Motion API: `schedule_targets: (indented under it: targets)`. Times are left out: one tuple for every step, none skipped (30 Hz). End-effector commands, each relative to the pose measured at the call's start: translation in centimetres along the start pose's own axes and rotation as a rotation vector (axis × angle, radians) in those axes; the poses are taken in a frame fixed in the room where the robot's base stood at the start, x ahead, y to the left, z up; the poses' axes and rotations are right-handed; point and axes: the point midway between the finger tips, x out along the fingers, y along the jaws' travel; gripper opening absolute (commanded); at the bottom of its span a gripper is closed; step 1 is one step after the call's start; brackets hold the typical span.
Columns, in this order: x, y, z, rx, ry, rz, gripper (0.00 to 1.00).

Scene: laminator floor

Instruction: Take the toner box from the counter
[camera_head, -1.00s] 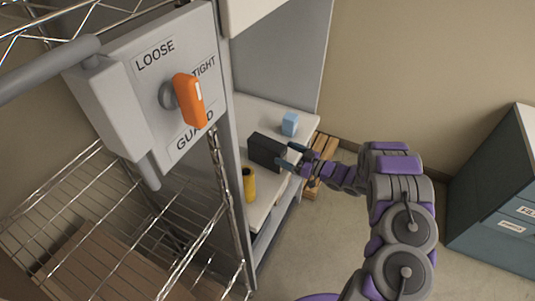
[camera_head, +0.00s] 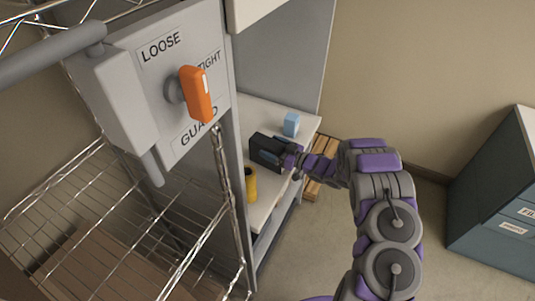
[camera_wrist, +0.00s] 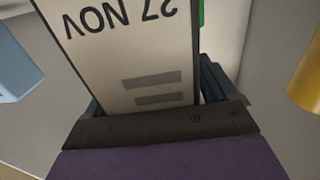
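The toner box, a dark box (camera_head: 266,149), stands on the counter (camera_head: 262,211) between a blue box and a yellow cylinder. In the wrist view, its pale labelled face (camera_wrist: 135,50) reads "27 NOV" upside down and fills the middle. My gripper (camera_head: 274,150) reaches the box from the right, with a finger along its near side. In the wrist view, the fingers of my gripper (camera_wrist: 155,97) lie on either side of the box, close to its edges. I see no clear grip on it, and the fingertips are partly hidden behind the box.
The blue box (camera_head: 291,124) stands behind the toner box and the yellow cylinder (camera_head: 250,184) in front of it. A grey control panel with an orange knob (camera_head: 196,95) and a wire rack (camera_head: 120,215) are at left. A wooden pallet (camera_head: 322,171) and a filing cabinet (camera_head: 498,210) are at right.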

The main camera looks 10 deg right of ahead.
Motion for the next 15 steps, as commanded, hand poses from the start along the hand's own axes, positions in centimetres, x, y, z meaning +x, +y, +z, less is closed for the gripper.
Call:
schedule_targets:
  targets:
    - [-0.02, 0.02, 0.01, 0.000, 0.000, 0.000, 0.81]
    - [-0.02, 0.02, 0.01, 0.000, 0.000, 0.000, 0.78]
    - [-0.02, 0.03, 0.01, 0.000, 0.000, 0.000, 0.74]
    - [-0.02, 0.03, 0.01, 0.000, 0.000, 0.000, 0.71]
    - [-0.02, 0.02, 0.01, 0.000, 0.000, 0.000, 0.69]
    - [-0.02, 0.02, 0.00, 0.000, 0.000, 0.000, 0.65]
    - [-0.02, 0.02, 0.01, 0.000, 0.000, 0.000, 0.62]
    - [-0.02, 0.02, 0.01, 0.000, 0.000, 0.000, 0.59]
    - [-0.02, 0.02, 0.01, 0.000, 0.000, 0.000, 0.55]
    - [-0.02, 0.02, 0.01, 0.000, 0.000, 0.000, 0.52]
    - [-0.02, 0.02, 0.01, 0.000, 0.000, 0.000, 0.49]
    - [0.00, 0.01, 0.00, 0.000, 0.000, 0.000, 0.46]
    - [0.02, 0.00, 0.00, -0.001, 0.000, 0.000, 0.43]
    - [0.03, -0.02, 0.00, -0.001, -0.001, 0.000, 0.40]
    - [0.04, -0.03, 0.01, -0.001, -0.001, 0.000, 0.36]
